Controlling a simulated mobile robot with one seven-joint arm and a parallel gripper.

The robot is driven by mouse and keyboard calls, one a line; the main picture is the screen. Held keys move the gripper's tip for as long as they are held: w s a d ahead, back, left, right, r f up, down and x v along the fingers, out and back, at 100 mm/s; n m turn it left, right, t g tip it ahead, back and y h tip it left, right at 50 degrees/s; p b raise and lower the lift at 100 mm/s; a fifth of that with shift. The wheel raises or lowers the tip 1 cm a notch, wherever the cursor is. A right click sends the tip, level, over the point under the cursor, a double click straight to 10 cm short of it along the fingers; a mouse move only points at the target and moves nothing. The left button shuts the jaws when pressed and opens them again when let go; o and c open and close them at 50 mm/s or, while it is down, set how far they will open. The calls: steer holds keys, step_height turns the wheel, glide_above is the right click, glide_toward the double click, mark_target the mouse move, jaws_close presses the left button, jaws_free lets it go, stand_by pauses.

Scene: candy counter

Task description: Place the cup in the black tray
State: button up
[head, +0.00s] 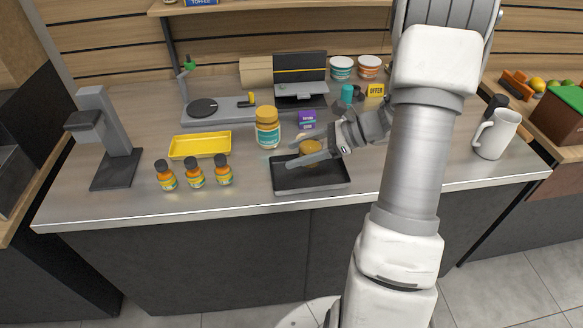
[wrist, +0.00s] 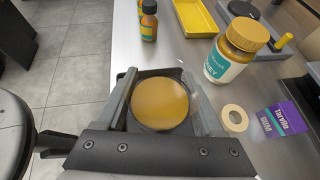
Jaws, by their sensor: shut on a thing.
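The cup (head: 311,147) shows as a round mustard-brown thing at the back part of the black tray (head: 312,184). In the wrist view the cup (wrist: 160,103) is a smooth brown disc between the two fingers. My gripper (head: 318,153) is shut on it, with one finger on each side; it also shows in the wrist view (wrist: 160,108). The tray is low and rectangular, near the counter's front edge. The cup is over the tray's back part; I cannot tell whether it touches the floor of the tray. The fingers hide part of the cup's side.
A honey jar (head: 267,128) stands just behind and left of the tray, near a purple gum box (head: 307,119) and a pale ring (wrist: 234,118). Several small bottles (head: 194,174) and a yellow tray (head: 200,145) are left. A white mug (head: 497,134) stands right.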

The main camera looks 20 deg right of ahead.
mark_target(291, 175)
steer(key=shift+x, duration=1.05)
steer(key=shift+w+f, duration=0.1)
steer(key=shift+f, duration=0.15)
steer(key=shift+f+b, duration=0.3)
steer(key=shift+f, duration=1.5)
steer(key=shift+f, duration=0.1)
steer(key=shift+f, duration=0.15)
steer(key=o, duration=1.2)
steer(key=shift+c, duration=0.2)
steer(key=shift+r, duration=0.2)
